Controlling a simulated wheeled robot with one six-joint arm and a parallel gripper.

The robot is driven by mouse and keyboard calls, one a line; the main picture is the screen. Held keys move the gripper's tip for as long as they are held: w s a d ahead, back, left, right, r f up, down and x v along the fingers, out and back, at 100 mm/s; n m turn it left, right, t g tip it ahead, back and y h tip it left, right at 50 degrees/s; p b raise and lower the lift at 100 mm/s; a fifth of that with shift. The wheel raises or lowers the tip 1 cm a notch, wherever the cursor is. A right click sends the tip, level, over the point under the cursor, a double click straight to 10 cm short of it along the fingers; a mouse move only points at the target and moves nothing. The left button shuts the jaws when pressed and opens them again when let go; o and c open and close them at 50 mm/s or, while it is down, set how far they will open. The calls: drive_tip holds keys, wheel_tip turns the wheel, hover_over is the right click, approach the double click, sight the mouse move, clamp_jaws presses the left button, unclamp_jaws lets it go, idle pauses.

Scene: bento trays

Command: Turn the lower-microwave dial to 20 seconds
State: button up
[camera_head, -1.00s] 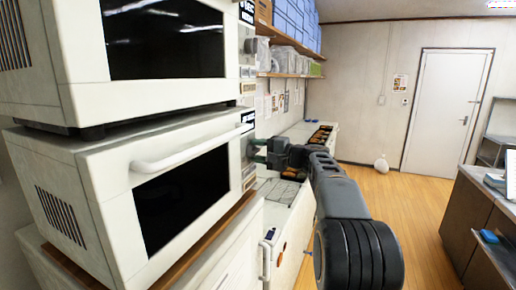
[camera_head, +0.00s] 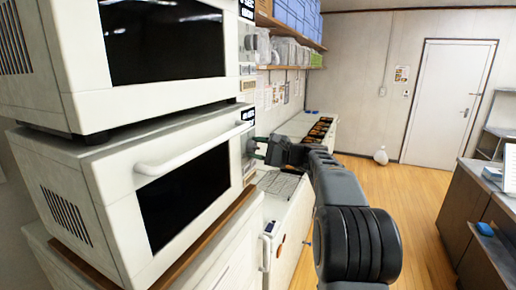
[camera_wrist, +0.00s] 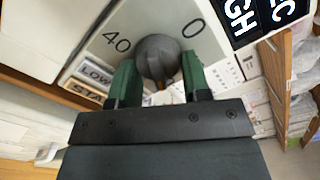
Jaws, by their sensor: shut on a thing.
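The lower microwave (camera_head: 92,167) is white with a dark door window and a white bar handle, at the left in the head view. In the wrist view its dial (camera_wrist: 157,52) is a dark round knob on the pale panel, with a "40" mark at upper left and a "0" at upper right. My gripper (camera_wrist: 158,64) has its two green fingers on either side of the dial, shut on it. In the head view my gripper (camera_head: 258,148) is at the right edge of the microwave's front; the dial cannot be made out there. The dial's exact setting is unclear.
The upper microwave (camera_head: 70,60) is stacked directly above. A dark display (camera_wrist: 270,15) with white letters and a "LOW" label (camera_wrist: 95,72) sit near the dial. A counter with food trays (camera_head: 316,130) runs behind my arm. The wooden floor (camera_head: 420,190) is open at the right.

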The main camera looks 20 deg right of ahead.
idle(0.3)
drive_tip(key=o, duration=0.9)
drive_tip(key=shift+c, duration=0.2)
drive_tip(key=b+v, duration=0.3)
drive_tip(key=v, duration=1)
drive_tip(key=shift+s+d, duration=0.25)
drive_tip(key=shift+s, duration=0.1)
